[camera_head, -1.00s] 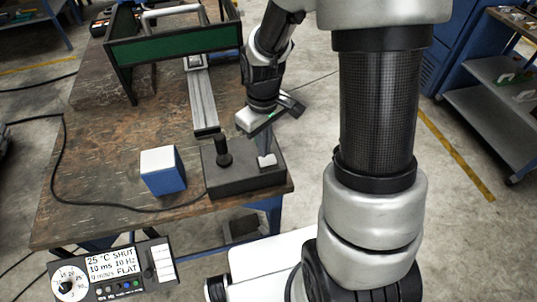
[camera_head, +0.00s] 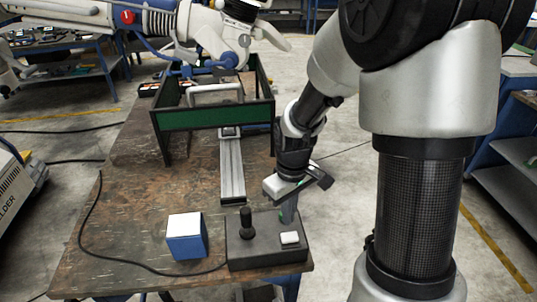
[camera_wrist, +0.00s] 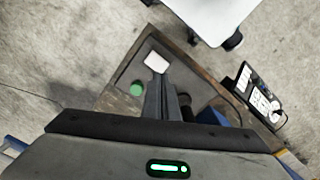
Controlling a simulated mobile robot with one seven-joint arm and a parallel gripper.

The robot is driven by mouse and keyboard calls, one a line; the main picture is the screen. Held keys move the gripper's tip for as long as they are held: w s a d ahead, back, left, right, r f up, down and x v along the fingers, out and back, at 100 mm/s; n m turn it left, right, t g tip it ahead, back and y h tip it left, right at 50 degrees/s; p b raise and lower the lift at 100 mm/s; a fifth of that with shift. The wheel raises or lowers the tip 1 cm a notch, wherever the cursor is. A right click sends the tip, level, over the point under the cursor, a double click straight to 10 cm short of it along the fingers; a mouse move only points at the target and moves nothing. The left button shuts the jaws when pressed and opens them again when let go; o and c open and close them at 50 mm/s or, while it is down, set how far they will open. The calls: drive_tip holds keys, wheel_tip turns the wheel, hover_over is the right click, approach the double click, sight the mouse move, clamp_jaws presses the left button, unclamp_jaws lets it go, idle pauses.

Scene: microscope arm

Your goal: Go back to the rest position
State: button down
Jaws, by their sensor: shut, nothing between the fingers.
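My gripper (camera_head: 289,217) points down just above the dark control box (camera_head: 242,255) at the table's front right corner. Its two slim fingers (camera_wrist: 166,105) are together, with nothing between them. The white button (camera_head: 290,238) on the box is close below the fingertips, and a small gap seems to separate them. In the wrist view, the white button (camera_wrist: 155,62) lies just past the fingertips and a green button (camera_wrist: 136,89) lies to their left. A black joystick (camera_head: 246,222) stands upright on the box, left of my gripper.
A white-topped blue cube (camera_head: 186,238) sits left of the control box. A metal rail (camera_head: 232,170) and a green-fronted frame (camera_head: 215,117) stand behind it. A large white jointed arm (camera_head: 190,22) hangs above the frame. A cable crosses the wooden table (camera_head: 130,220).

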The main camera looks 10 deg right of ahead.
drive_tip(key=shift+r, duration=0.1)
drive_tip(key=s+r+m+t+p, duration=0.1)
drive_tip(key=s+r, duration=0.3)
drive_tip(key=r, duration=0.4)
drive_tip(key=s+d+r+m+t+p, duration=0.1)
drive_tip(key=s+r+m+t, duration=0.1)
drive_tip(key=r, duration=0.7)
drive_tip(key=s+r+m+t+p, duration=0.1)
drive_tip(key=s+r+m+t, duration=0.1)
drive_tip(key=s+r, duration=0.5)
drive_tip(key=shift+d+r+m+t, duration=0.15)
drive_tip(key=shift+r+m+t, duration=0.25)
drive_tip(key=shift+r, duration=0.5)
drive_tip(key=w+f+m+g+b, duration=0.2)
drive_tip(key=w+f+m, duration=0.4)
drive_tip(key=f+m, duration=0.3)
drive_tip(key=w+d+f+m+g+b, duration=0.1)
drive_tip(key=w+f+m+g+b, duration=0.2)
drive_tip(key=w+f+m, duration=0.4)
wheel_tip(320, 180, down, 3)
drive_tip(key=shift+r+m+g, duration=0.15)
drive_tip(key=shift+m+g, duration=0.25)
drive_tip(key=shift+m, duration=0.7)
